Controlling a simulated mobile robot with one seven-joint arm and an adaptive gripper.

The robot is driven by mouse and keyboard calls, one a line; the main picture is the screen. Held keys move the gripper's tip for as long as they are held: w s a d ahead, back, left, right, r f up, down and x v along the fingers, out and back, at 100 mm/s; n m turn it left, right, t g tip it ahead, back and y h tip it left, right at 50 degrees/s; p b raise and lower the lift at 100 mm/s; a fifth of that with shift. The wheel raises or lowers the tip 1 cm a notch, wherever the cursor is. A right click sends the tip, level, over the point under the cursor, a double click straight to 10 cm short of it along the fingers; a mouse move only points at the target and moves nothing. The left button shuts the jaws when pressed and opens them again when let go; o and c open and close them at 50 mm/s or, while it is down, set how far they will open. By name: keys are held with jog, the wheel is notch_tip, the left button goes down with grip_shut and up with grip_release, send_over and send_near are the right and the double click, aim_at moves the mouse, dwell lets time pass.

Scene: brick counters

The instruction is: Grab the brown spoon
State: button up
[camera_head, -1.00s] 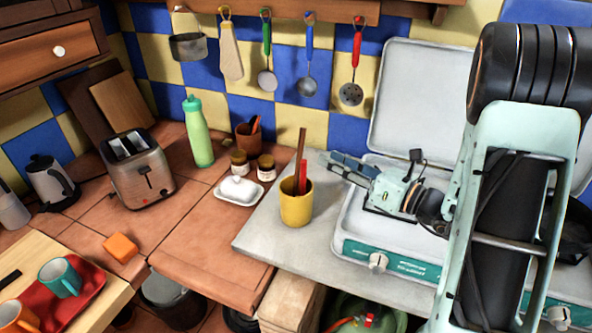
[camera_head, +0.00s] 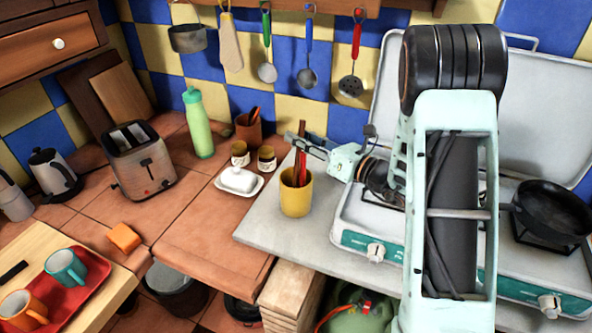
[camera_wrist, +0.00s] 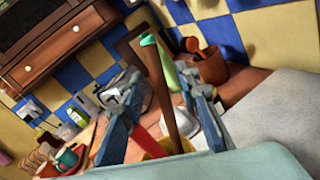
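The brown spoon (camera_head: 302,129) stands nearly upright in a yellow cup (camera_head: 296,199), only its handle showing; whatever end is inside the cup is hidden. A red utensil (camera_head: 295,166) stands in the same cup. My gripper (camera_head: 304,142) is above the cup, at the height of the handle. In the wrist view my gripper (camera_wrist: 160,112) has its two blue-grey fingers apart, and the brown handle (camera_wrist: 167,88) runs between them with gaps on both sides. The red utensil (camera_wrist: 143,147) shows lower, near the left finger. The yellow cup's rim (camera_wrist: 172,148) is partly hidden.
A white butter dish (camera_head: 239,181), two small jars (camera_head: 266,158) and a brown pot (camera_head: 249,131) stand left of the cup. A green bottle (camera_head: 198,125) is farther back. A camp stove (camera_head: 350,240) with an open lid is to the right. Ladles hang behind.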

grip_shut()
jog(key=shift+r, duration=0.1)
